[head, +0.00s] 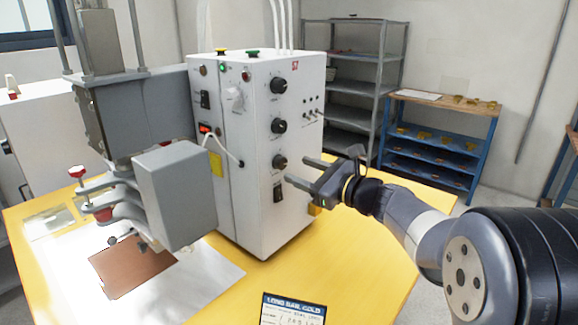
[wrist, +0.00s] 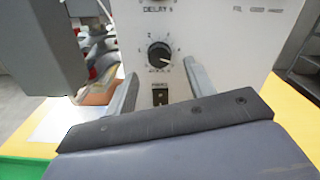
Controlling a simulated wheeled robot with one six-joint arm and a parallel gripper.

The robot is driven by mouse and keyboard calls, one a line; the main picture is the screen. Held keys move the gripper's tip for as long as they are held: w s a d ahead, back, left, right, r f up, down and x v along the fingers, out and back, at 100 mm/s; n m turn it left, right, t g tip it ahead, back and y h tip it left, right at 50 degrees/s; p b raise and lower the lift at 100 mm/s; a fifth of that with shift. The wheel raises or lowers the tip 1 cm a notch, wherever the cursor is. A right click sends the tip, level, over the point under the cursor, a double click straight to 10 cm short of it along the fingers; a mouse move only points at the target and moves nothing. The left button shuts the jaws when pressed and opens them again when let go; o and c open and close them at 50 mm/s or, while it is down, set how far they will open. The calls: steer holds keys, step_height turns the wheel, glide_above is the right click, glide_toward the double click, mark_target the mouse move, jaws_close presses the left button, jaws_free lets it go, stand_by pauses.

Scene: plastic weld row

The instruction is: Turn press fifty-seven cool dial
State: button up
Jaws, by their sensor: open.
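The white press cabinet (head: 253,215), with a red "57" at its top, stands on the yellow table. Its side face has three black dials in a column: top (head: 278,85), middle (head: 279,126) and bottom (head: 280,161). Their labels are too small to read in the head view. My gripper (head: 292,171) is open and empty, with its fingertips just in front of the bottom dial. In the wrist view one black dial with a white pointer (wrist: 158,53) sits between my open fingertips (wrist: 160,72). The word "DELAY" is printed above it. I cannot tell whether the fingers touch it.
A black rocker switch (wrist: 160,96) is below the dial. Small toggles (head: 313,113) are to the right of the dials. A grey press head (head: 177,190) stands left over a brown plate (head: 130,265). A label card (head: 292,309) is at the table's front. Shelves stand behind.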

mark_target(283, 165)
steer(key=shift+x, duration=2.3)
steer(key=c, duration=1)
steer(key=shift+o, duration=0.2)
steer(key=shift+f+b, duration=0.1)
steer(key=shift+b, duration=0.3)
